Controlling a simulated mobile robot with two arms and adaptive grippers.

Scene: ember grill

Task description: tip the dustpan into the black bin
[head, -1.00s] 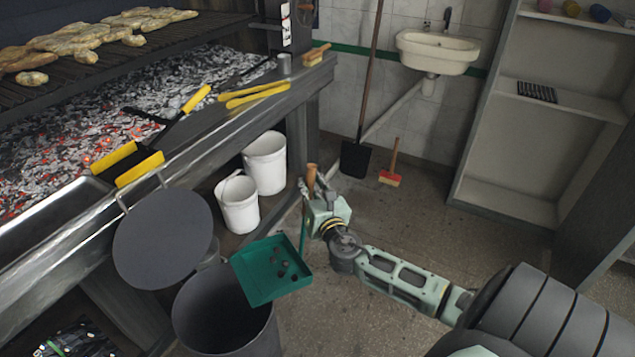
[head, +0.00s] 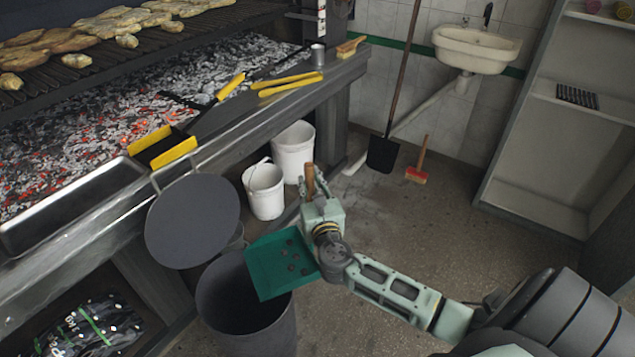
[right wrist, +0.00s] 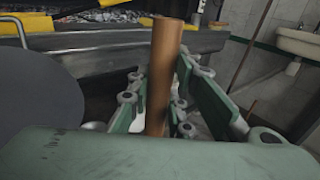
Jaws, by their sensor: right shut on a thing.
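The green dustpan (head: 268,277) hangs over the right part of the open mouth of the black bin (head: 222,300), with several dark lumps (head: 293,256) lying on it. My right gripper (head: 312,188) is shut on the dustpan's upright wooden handle, which also shows between the fingers in the right wrist view (right wrist: 165,75). The bin's round dark lid (head: 192,220) stands raised on its far left side. The pan looks slightly tilted toward the bin. My left gripper is not in view.
A long grill with glowing coals (head: 110,120) runs along the left, its metal edge close behind the lid. Two white buckets (head: 264,190) stand under the grill counter. A black shovel (head: 382,155) and small red brush (head: 416,175) stand by the wall. Floor to the right is clear.

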